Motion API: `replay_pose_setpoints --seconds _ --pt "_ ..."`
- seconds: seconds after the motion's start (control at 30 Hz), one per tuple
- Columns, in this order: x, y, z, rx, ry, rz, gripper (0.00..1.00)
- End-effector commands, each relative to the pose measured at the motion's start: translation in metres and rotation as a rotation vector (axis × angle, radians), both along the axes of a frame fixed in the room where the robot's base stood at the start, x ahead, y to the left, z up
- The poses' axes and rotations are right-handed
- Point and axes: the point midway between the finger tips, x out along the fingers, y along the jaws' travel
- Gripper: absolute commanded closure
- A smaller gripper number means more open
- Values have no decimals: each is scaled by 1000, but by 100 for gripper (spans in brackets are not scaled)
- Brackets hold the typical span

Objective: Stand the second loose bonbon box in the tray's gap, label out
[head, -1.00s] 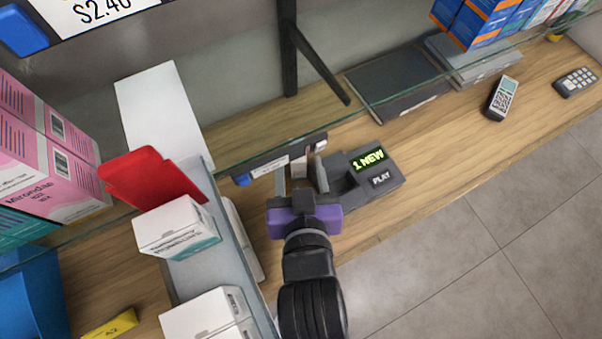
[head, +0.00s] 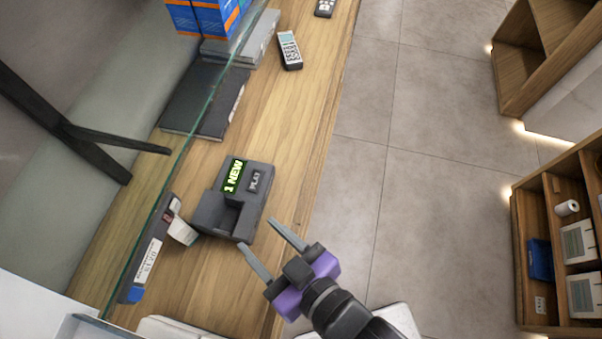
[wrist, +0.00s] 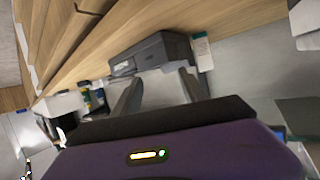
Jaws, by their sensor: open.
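My gripper (head: 255,232) is open, with nothing between its fingers. It is over the wooden counter's front edge, beside the grey answering machine. It also shows in the wrist view (wrist: 160,77), its two fingers apart. No bonbon box can be made out for certain in either current view. A corner of a grey tray (head: 82,328) shows at the bottom left of the head view; its gap is out of view. A small white and teal box (wrist: 203,53) stands beside a dark device in the wrist view; I cannot tell what it is.
The answering machine (head: 238,198) sits on the wooden counter (head: 180,260). A handheld phone (head: 289,50) lies further back. Open floor (head: 430,130) is right, with wooden shelves (head: 535,230) beyond.

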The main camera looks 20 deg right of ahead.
Motion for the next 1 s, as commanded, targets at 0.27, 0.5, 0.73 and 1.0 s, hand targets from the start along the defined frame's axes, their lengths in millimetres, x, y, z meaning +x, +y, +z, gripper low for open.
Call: replay_pose_setpoints --seconds 0.27,0.5,0.73,1.0 --pt "-56 -122 -7 15 -28 -243 50" --pt "-112 -192 16 -9 -76 -413 50" --pt "-134 -213 30 -24 -101 -474 45" --pt "-133 -213 31 -23 -104 -473 45"
